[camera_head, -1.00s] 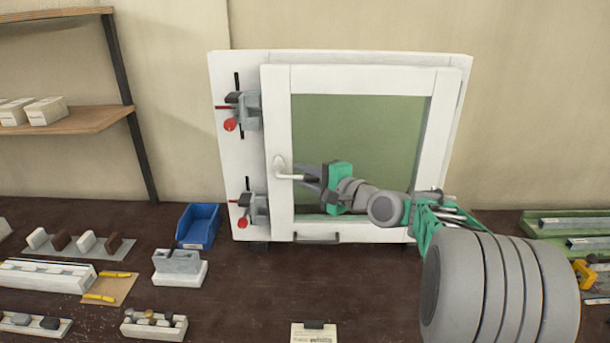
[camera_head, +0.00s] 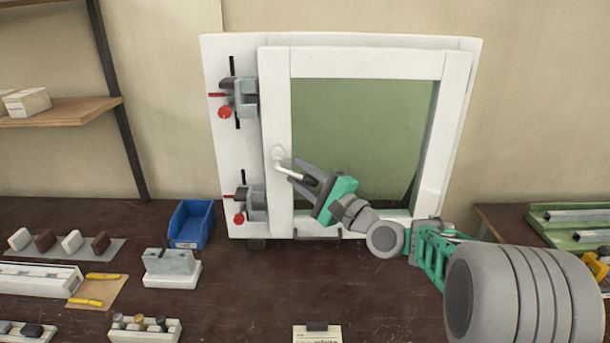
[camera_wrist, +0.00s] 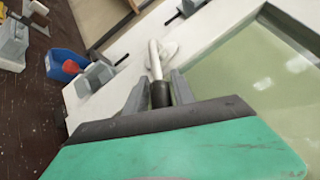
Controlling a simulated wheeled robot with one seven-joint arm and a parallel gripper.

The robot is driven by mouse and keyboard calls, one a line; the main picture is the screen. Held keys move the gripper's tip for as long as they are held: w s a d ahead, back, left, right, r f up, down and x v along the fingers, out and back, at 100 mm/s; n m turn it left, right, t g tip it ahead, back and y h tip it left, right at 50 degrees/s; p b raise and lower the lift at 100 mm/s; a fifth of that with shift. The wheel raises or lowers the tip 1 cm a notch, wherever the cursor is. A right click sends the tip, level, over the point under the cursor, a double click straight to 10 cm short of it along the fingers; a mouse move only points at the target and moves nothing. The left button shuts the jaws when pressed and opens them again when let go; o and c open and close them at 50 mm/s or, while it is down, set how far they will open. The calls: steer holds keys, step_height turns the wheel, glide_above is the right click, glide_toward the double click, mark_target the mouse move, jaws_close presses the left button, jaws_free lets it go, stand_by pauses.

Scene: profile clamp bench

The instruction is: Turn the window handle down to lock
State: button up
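The white window handle (camera_head: 289,170) sits on the left stile of the white window sash (camera_head: 277,200). Its lever slants down to the right and ends in a dark grip. My gripper (camera_head: 304,175) is at the lever's end, with one finger on each side of it. In the wrist view the handle (camera_wrist: 155,62) runs from its white base to the dark end (camera_wrist: 160,95) between the two grey fingers (camera_wrist: 160,92). The fingers look closed on that end, with little or no gap.
Two clamps with red knobs, the upper (camera_head: 238,98) and the lower (camera_head: 246,203), stand left of the sash. A blue bin (camera_head: 192,224) and a grey block on a white base (camera_head: 171,268) are on the dark bench (camera_head: 240,300). The bench below the window is mostly clear.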

mark_target(316, 185)
steer(key=shift+o, duration=1.1)
steer(key=shift+d, duration=0.15)
steer(key=b+v, duration=0.1)
steer(key=v, duration=0.6)
steer(key=shift+s+d+f+b, duration=0.1)
steer(key=shift+b, duration=0.3)
steer(key=shift+s+d, duration=0.15)
steer(key=shift+s, duration=0.05)
steer(key=shift+c, duration=0.4)
